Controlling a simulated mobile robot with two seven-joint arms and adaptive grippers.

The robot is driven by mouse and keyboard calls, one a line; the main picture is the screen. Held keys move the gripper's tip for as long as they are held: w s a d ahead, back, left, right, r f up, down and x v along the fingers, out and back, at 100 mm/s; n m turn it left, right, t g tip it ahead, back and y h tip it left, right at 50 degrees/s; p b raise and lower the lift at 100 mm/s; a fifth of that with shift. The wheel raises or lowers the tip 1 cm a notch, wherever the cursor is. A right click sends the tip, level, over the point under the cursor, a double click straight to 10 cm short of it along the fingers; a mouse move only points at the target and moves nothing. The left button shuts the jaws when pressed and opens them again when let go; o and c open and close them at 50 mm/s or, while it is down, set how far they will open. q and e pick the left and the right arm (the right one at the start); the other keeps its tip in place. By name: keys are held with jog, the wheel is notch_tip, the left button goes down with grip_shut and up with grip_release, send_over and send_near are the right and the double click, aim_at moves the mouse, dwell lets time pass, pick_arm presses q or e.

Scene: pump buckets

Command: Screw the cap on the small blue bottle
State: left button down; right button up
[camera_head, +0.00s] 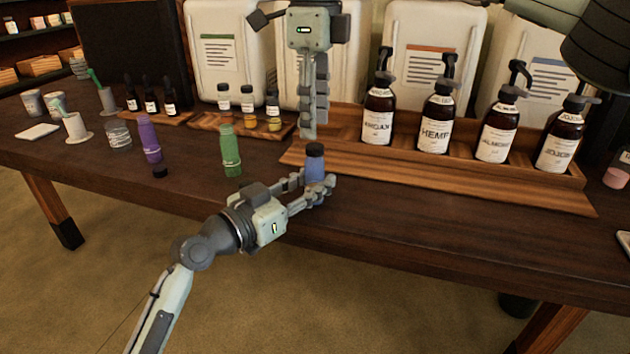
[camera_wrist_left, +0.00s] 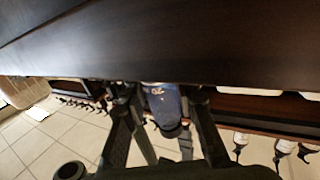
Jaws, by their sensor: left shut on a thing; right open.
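The small blue bottle (camera_head: 315,169) stands upright near the table's front edge, with a dark cap (camera_head: 315,149) on its top. How tightly the cap sits cannot be seen. My left gripper (camera_head: 318,188) is shut on the bottle's body from the front left. The left wrist view also shows the blue bottle (camera_wrist_left: 164,102) between the fingers of my left gripper (camera_wrist_left: 165,108). My right gripper (camera_head: 309,134) points straight down, just above the cap and slightly to its left. It is open and holds nothing; its fingers overlap in this view.
A green bottle (camera_head: 230,152) and a purple bottle (camera_head: 150,139) stand to the left. A loose black cap (camera_head: 160,172) lies near the purple bottle. A wooden rack (camera_head: 420,166) with several brown pump bottles lies right and behind. The front table strip at right is clear.

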aim_at(315, 146)
jog(key=shift+f, duration=2.05)
grip_shut()
jog(key=shift+o, duration=0.7)
grip_release()
notch_tip(315, 146, up, 12)
